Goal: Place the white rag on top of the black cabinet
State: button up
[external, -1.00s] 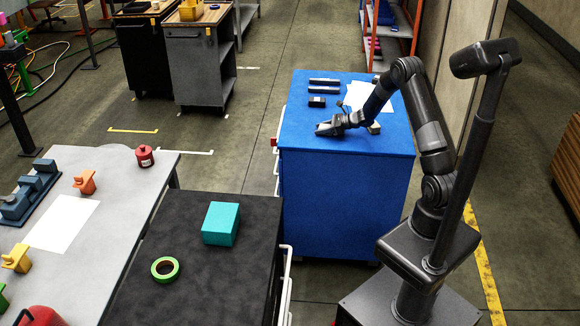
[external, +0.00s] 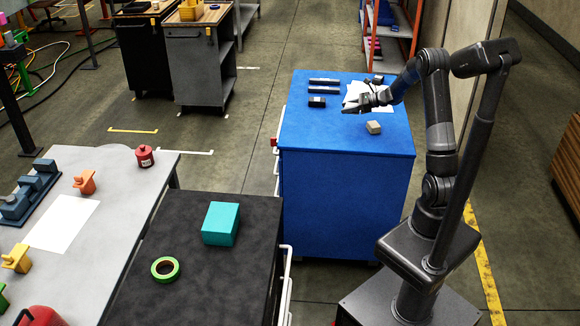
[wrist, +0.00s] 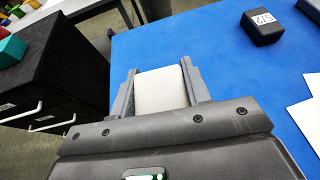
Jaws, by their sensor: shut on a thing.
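The white rag (wrist: 162,90) looks like a pale folded pad in the wrist view. It sits between the two fingers of my gripper (wrist: 160,76), which is shut on it. The black cabinet (external: 205,275) stands at the lower left of the blue one, apart from my gripper. Its dark top also shows at the left of the wrist view (wrist: 60,65).
A teal box (external: 221,223) and green tape roll (external: 165,269) lie on the black top, with bare room around them. A beige block (external: 374,127), dark boxes (external: 317,102) and white paper (external: 382,103) lie on the blue top. A grey table (external: 115,190) adjoins the black cabinet.

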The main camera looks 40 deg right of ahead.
jog(key=shift+s+d+r, duration=0.1)
jog(key=shift+s+d, duration=0.05)
jog(key=shift+d, duration=0.05)
jog(key=w+a+n+g+y, duration=0.15)
jog(key=w+a, duration=0.25)
jog(key=a, duration=1)
jog(key=w+a+n+g+y, duration=0.1)
jog(key=w+a+n+g, duration=0.25)
jog(key=a, duration=0.95)
jog(key=w+a+n+g+y, duration=0.1)
jog(key=w+a, duration=0.4)
jog(key=a, duration=0.9)
jog(key=n+g, duration=0.4)
send_over(179, 218)
jog(key=shift+y, duration=0.45)
jog(key=f, duration=0.6)
jog(key=shift+d+f, duration=0.15)
jog(key=shift+d, duration=0.2)
jog(key=shift+s+a+f, duration=0.1)
jog(key=shift+a+f, duration=0.2)
jog(key=shift+a, duration=0.15)
jog(key=shift+f, duration=1.95)
jog(key=shift+f, duration=0.1)
